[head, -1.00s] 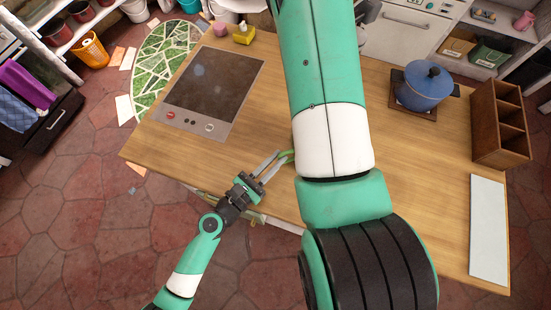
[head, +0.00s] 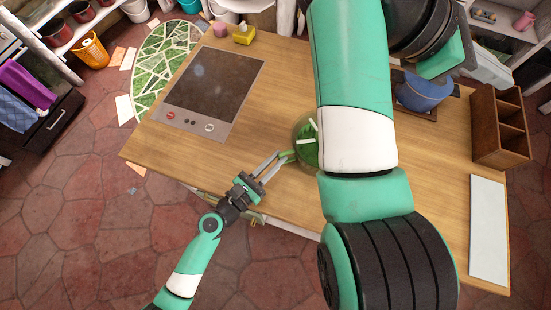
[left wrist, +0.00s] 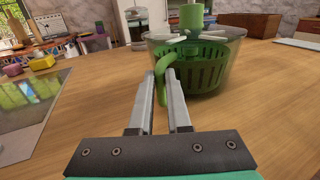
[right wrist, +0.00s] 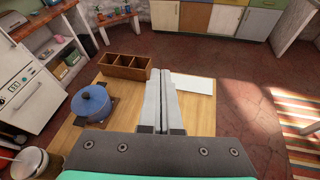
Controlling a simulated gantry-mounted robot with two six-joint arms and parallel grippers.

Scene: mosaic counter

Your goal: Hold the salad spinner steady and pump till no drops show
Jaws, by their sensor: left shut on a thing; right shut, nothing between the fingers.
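The salad spinner (left wrist: 222,72) stands upright on the wooden counter, with a clear bowl, a green slotted basket and a green pump knob (left wrist: 192,15) on top. In the head view only the left part of the spinner (head: 308,152) shows; my right arm hides the rest. My left gripper (head: 272,162) is shut on the spinner's green side handle (left wrist: 162,82), which sits between the fingertips in the left wrist view. My right gripper (right wrist: 163,75) is shut and empty, above the counter's right part and away from the spinner. Drops cannot be made out.
A blue lidded pot (right wrist: 92,105) stands on a board, with a wooden divided box (right wrist: 124,66) and a white panel (head: 488,230) nearby. A dark cooktop (head: 212,85) lies at the counter's left. The counter in front of the pot is clear.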

